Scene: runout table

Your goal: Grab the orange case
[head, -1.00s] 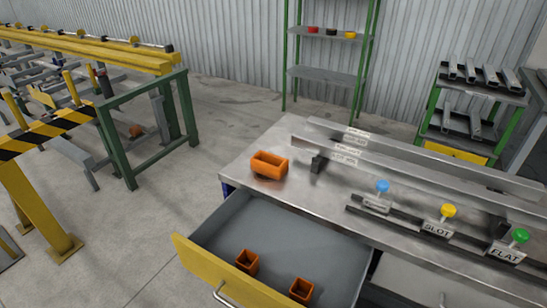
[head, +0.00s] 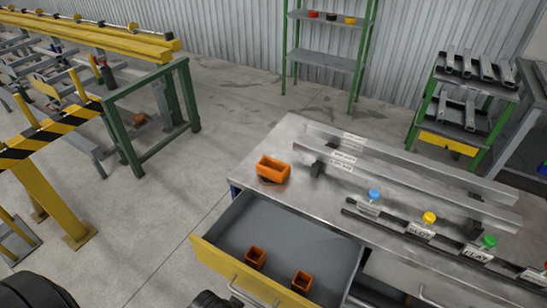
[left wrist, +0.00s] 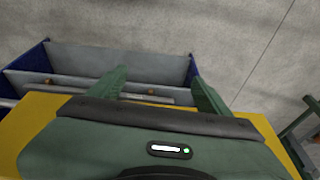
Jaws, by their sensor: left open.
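An orange open-topped case (head: 273,170) stands on the left end of the grey metal bench top (head: 300,135). Two smaller orange open boxes lie in the open drawer below it, one at the left (head: 255,258) and one at the right (head: 301,282). My left gripper (left wrist: 158,82) shows in the left wrist view with its two green fingers apart and nothing between them. No orange case shows in that view. My right gripper is not in view.
The yellow-fronted drawer (head: 222,272) sticks out from the bench. Blue (head: 374,194), yellow (head: 429,217) and green (head: 489,241) knobs line the bench's front right. A green frame (head: 158,112) stands at left, with clear floor between. A blue-edged grey compartment (left wrist: 100,62) lies beyond my left fingers.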

